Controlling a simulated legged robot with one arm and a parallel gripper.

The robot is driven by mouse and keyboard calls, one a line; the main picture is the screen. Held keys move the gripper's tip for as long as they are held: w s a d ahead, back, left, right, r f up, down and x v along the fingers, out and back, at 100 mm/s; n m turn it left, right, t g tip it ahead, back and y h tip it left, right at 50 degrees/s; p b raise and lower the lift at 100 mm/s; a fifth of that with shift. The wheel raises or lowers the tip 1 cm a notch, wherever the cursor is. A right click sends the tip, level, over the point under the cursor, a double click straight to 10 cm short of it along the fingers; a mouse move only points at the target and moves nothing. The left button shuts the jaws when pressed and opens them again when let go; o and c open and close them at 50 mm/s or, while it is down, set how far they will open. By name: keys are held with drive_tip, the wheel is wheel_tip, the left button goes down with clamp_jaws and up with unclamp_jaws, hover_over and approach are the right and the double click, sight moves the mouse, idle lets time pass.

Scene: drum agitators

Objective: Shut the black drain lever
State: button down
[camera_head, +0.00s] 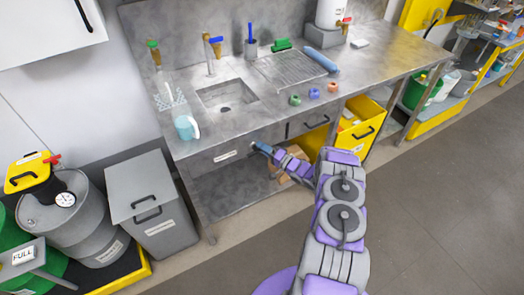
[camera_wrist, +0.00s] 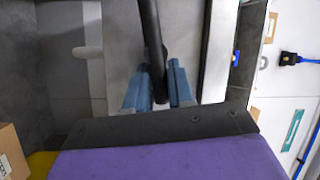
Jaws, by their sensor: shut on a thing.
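In the wrist view the black drain lever (camera_wrist: 150,28) is a dark bar running down from the top edge, in front of a grey metal surface. My gripper (camera_wrist: 158,92) has its blue fingers on either side of the bar's lower end and is shut on it. In the head view my gripper (camera_head: 259,148) is at the front of the steel sink bench (camera_head: 224,134), just below the worktop edge and right of a white label. The lever cannot be made out there, and its mounting is hidden.
The sink basin (camera_head: 228,96) is above and left of my gripper. A drawer (camera_head: 307,124) and a yellow bin (camera_head: 360,128) are to its right. A cardboard box (camera_head: 283,172) is on the low shelf beneath. A grey bin (camera_head: 152,205) stands left; open floor lies right.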

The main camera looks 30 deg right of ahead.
drive_tip(key=shift+s+d+f+m+t+b, duration=0.1)
drive_tip(key=shift+f+m+t+b, duration=0.2)
drive_tip(key=shift+m, duration=0.35)
drive_tip(key=shift+d+f+m+t+b, duration=0.1)
drive_tip(key=shift+f+m+t+b, duration=0.15)
drive_tip(key=shift+m, duration=0.4)
drive_tip(key=shift+r+h, duration=0.1)
drive_tip(key=shift+h, duration=0.2)
drive_tip(key=c, duration=1.1)
unclamp_jaws()
drive_tip(key=shift+d, duration=0.1)
